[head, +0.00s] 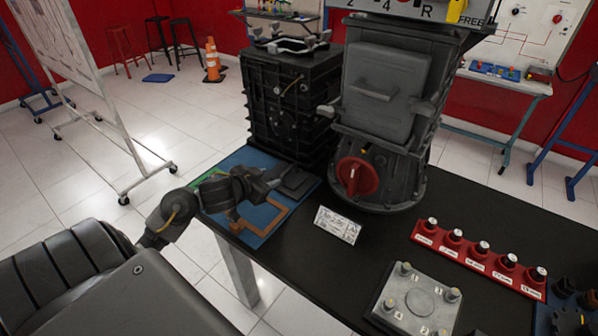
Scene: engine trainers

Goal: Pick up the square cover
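A dark, flat square cover (299,182) lies on the blue mat (247,160) at the table's left end, close to the black housing. My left gripper (276,180) reaches in from the left, low over the mat. Its fingers look parted, with the tips at the cover's left edge. I cannot tell whether they touch it. A tan square frame (280,218) lies on the mat just in front of the gripper. My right gripper is not in view.
A dark machine with a red knob (357,176) and a black ribbed housing (290,105) stand behind. A white label card (338,225), a grey bolted plate (418,302) and a red rack (478,258) of several knobs are to the right.

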